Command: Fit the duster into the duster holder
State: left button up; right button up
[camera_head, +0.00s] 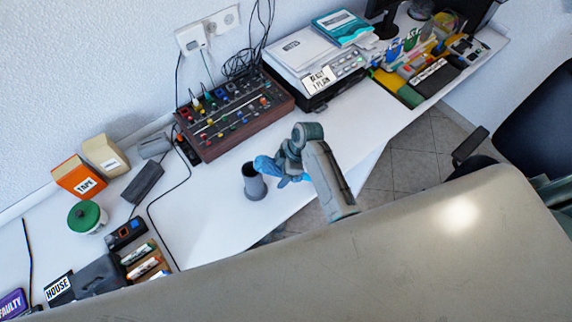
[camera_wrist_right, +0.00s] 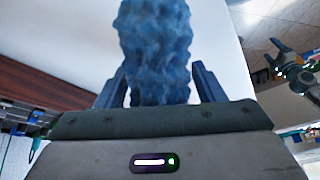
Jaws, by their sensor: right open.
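The blue, fuzzy duster (camera_head: 267,166) is at the near edge of the desk, beside the grey cylindrical duster holder (camera_head: 255,186). The holder stands upright with its dark opening up. My right gripper (camera_head: 287,172) is at the duster, just right of the holder; the duster partly hides its fingers. In the right wrist view, the duster (camera_wrist_right: 157,45) fills the space straight ahead of my right gripper (camera_wrist_right: 160,85). Its fingers are apart, on either side of the duster. I cannot tell whether they touch it. The holder is not clearly seen in that view.
A brown mixer (camera_head: 232,118) with cables stands behind the holder. A black cable (camera_head: 160,197) lies to the left. A printer (camera_head: 318,75) is at the back. White desk (camera_head: 215,225) is clear left of the holder. A dark jointed object (camera_wrist_right: 293,70) is at the wrist view's right.

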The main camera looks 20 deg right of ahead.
jog(key=b+v, duration=0.1)
jog(key=v, duration=0.1)
jog(key=b+v, duration=0.2)
jog(key=shift+s+d+r, duration=0.2)
jog(key=shift+d, duration=0.3)
jog(key=b+v, duration=0.1)
jog(key=v, duration=0.3)
jog(key=shift+r, duration=0.3)
jog(key=shift+d+r, duration=0.2)
jog(key=shift+r, duration=0.4)
